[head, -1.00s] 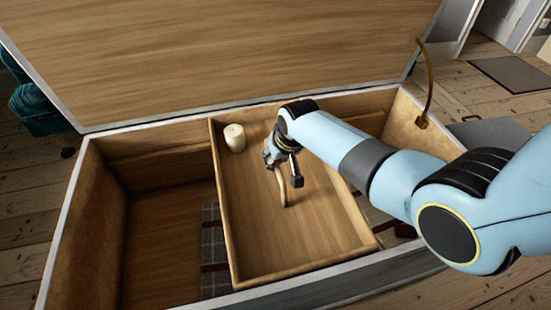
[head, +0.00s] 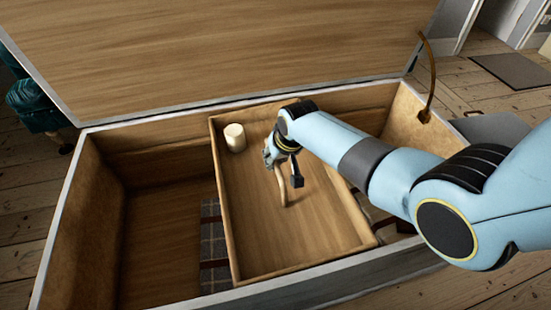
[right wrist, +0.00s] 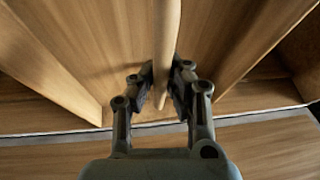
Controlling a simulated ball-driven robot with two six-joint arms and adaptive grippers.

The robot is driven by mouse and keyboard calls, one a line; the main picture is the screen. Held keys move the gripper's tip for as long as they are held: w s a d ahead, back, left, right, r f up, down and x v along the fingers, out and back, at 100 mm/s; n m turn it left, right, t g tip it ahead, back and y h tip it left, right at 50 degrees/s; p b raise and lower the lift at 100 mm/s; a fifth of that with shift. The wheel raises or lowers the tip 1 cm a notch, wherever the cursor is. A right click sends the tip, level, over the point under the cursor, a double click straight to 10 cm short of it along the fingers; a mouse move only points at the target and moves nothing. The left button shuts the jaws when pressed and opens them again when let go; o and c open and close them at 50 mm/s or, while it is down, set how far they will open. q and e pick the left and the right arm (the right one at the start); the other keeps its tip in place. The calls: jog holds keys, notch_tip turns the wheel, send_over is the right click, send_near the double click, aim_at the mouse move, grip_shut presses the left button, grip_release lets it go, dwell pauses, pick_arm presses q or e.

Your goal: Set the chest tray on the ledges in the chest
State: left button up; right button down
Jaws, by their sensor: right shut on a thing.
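The wooden chest tray (head: 250,255) is inside the open chest (head: 95,240), right of the chest's middle. It looks slightly turned relative to the chest walls. A curved wooden handle (head: 282,186) rises from the tray's floor. My right gripper (head: 272,160) is over the tray and shut on this handle. In the right wrist view, both fingers of the gripper (right wrist: 161,85) close on the handle (right wrist: 167,35). My left gripper is not in view.
A white candle-like cylinder (head: 235,137) stands in the tray's far left corner. Plaid cloth (head: 213,245) lies on the chest floor beneath the tray. The raised lid (head: 220,50) stands behind, with a strap (head: 430,85) at right. The chest's left part is empty.

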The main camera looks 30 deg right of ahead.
pick_arm(q)
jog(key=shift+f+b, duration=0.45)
jog(key=shift+b, duration=0.1)
pick_arm(e)
jog(key=shift+x, duration=0.75)
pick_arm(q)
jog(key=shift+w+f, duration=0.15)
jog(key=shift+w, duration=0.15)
pick_arm(e)
jog(key=shift+s+f, duration=0.1)
jog(key=shift+f, duration=0.25)
pick_arm(q)
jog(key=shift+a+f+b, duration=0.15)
jog(key=shift+b, duration=0.3)
pick_arm(e)
jog(key=shift+f, duration=0.3)
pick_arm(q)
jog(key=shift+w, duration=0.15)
pick_arm(e)
jog(key=shift+f, duration=0.15)
jog(key=shift+s+f, duration=0.1)
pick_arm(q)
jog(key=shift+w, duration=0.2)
